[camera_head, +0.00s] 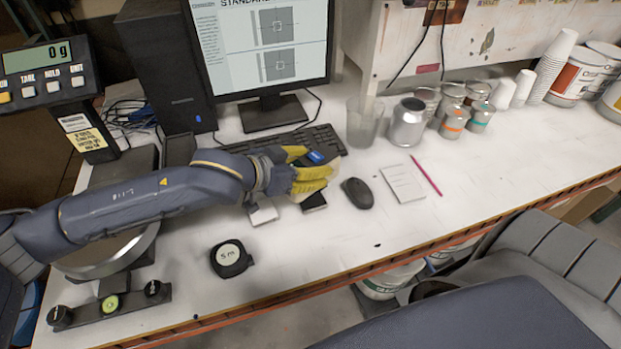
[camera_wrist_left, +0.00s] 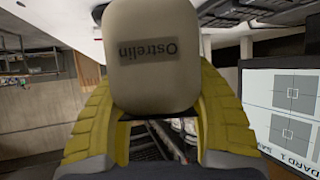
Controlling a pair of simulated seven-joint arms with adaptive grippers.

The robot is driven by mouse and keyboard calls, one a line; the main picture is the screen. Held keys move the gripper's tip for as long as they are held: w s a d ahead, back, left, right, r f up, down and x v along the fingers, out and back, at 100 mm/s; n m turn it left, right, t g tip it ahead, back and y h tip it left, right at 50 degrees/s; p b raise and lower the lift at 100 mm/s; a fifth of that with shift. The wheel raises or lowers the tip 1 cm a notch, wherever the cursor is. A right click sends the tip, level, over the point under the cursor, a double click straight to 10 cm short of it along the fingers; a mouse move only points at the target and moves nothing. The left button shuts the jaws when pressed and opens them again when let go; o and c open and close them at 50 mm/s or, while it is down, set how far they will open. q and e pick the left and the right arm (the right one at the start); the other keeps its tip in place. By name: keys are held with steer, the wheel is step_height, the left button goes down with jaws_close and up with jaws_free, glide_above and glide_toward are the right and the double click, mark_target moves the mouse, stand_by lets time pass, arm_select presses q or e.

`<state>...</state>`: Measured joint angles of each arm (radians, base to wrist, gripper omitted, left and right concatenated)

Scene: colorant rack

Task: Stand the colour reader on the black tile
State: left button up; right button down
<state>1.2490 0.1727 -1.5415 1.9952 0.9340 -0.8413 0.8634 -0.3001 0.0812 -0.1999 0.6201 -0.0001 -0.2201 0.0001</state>
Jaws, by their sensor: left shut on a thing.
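My left gripper (camera_head: 318,174), with yellow fingers, is shut on the colour reader (camera_head: 316,156). In the head view the reader is largely hidden by the fingers; its dark top with a blue display shows. In the left wrist view the reader (camera_wrist_left: 152,50) is a rounded beige body labelled "Ostrelin" between the two yellow fingers. The black tile (camera_head: 314,202) lies on the bench just below the fingers and is partly covered by them. I cannot tell whether the reader touches the tile. A white tile (camera_head: 263,213) lies left of it. My right gripper is not in view.
A keyboard (camera_head: 322,138) lies behind the gripper, and a black mouse (camera_head: 357,193) to its right. A glass beaker (camera_head: 364,122) and several cans (camera_head: 407,122) stand further back. A tape measure (camera_head: 230,258) lies in front. The bench's right front is fairly clear.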

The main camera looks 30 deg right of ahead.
arm_select(q)
steer(key=shift+f, duration=2.15)
steer(key=o, duration=1.5)
steer(key=shift+f, duration=0.2)
steer(key=shift+r, duration=0.2)
steer(key=v, duration=1.2)
